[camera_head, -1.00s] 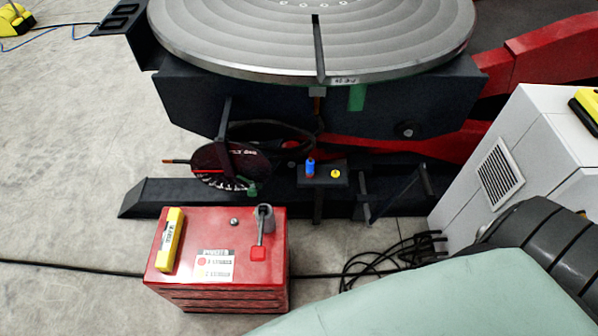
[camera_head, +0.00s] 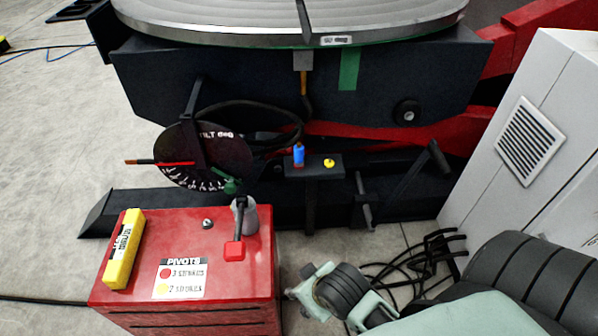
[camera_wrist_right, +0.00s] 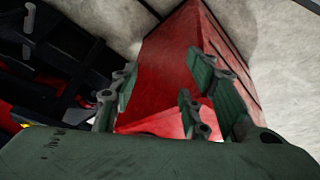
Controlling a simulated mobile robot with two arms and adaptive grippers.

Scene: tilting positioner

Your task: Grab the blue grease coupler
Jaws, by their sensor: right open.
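The blue grease coupler (camera_head: 299,155) stands upright on a small dark shelf (camera_head: 318,172) in front of the positioner, with a reddish part at its base. A yellow round cap (camera_head: 329,162) sits just to its right. My right gripper (camera_head: 303,291) is low in the head view, right of the red cabinet, below the coupler and well apart from it. In the right wrist view its green-padded fingers (camera_wrist_right: 165,98) are spread with nothing between them, and the red cabinet (camera_wrist_right: 168,60) shows behind. The coupler cannot be made out in the wrist view. My left gripper is out of view.
The red cabinet (camera_head: 195,290) carries a yellow box (camera_head: 124,249), a grey holder with a lever (camera_head: 245,215) and a pivots label (camera_head: 181,278). A tilt dial (camera_head: 209,155) is left of the shelf. Black cables (camera_head: 430,250) and a white cabinet (camera_head: 500,180) are at right.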

